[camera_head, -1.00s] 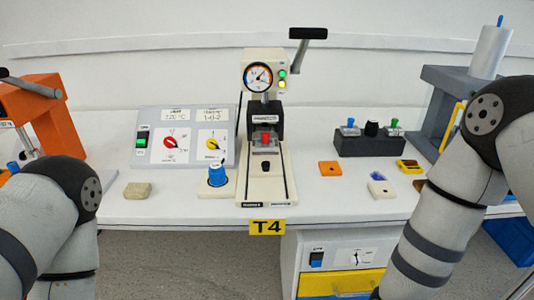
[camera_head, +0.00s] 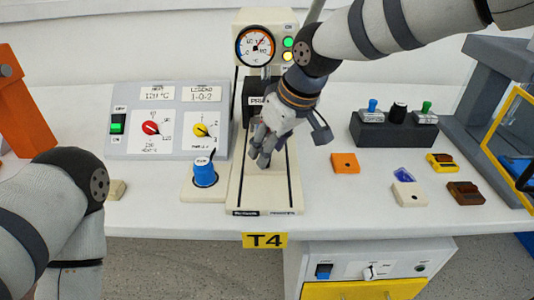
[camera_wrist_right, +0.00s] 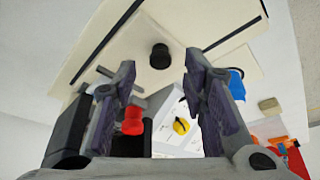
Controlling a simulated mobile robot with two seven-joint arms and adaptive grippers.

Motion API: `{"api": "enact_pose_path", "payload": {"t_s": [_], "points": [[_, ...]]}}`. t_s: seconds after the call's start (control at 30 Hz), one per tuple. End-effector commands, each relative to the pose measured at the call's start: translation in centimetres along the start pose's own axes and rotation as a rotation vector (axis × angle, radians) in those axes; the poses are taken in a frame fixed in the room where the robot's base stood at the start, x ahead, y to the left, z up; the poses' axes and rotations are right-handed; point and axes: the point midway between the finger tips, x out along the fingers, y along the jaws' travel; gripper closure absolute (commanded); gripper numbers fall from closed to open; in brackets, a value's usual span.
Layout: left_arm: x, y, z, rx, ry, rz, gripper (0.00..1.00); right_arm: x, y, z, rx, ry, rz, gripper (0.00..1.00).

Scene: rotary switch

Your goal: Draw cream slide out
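The cream slide (camera_head: 266,188) lies between two dark lines on the base of the cream press (camera_head: 236,203). It also shows in the right wrist view (camera_wrist_right: 195,28), where its round black knob (camera_wrist_right: 160,56) stands ahead of my fingers. My right gripper (camera_head: 264,154) is above the slide and hides the knob in the head view. In the wrist view my right gripper (camera_wrist_right: 165,92) has its fingers spread with nothing between them touching.
A blue knob (camera_head: 204,174) stands close to the left of the press. A control panel (camera_head: 170,125) is behind it. On the right are a dark switch box (camera_head: 395,131), an orange tile (camera_head: 345,163) and a cream tile (camera_head: 410,194). The table in front of the tiles is clear.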

Motion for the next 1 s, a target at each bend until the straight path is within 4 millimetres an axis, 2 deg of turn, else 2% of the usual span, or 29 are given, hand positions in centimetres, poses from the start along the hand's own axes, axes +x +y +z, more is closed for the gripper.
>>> {"api": "enact_pose_path", "payload": {"t_s": [0.03, 0.2, 0.47, 0.63, 0.67, 1.0], "points": [[0.3, 0.0, 0.1, 0.000, -0.007, 0.000, 0.54, 1.1, -0.1, 0.1, 0.000, -0.004, -0.003, 0.61], [0.5, 0.0, 0.3, 0.000, -0.013, -0.001, 0.54, 2.7, 0.0, 0.0, 0.000, 0.000, -0.001, 0.61], [0.4, 0.0, 0.2, 0.001, -0.012, -0.001, 0.54, 2.8, 0.0, 0.0, 0.000, 0.001, 0.001, 0.61], [0.4, 0.0, 0.2, 0.001, -0.012, -0.001, 0.54, 2.8, 0.0, 0.0, 0.000, 0.001, 0.001, 0.97], [0.4, 0.0, 0.2, 0.001, -0.012, -0.001, 0.54, 2.8, 0.0, 0.0, 0.000, 0.001, 0.001, 1.00], [0.7, 0.0, 0.4, 0.001, -0.019, -0.001, 0.54, 3.1, 0.3, -0.2, 0.000, -0.002, 0.000, 1.00]]}}
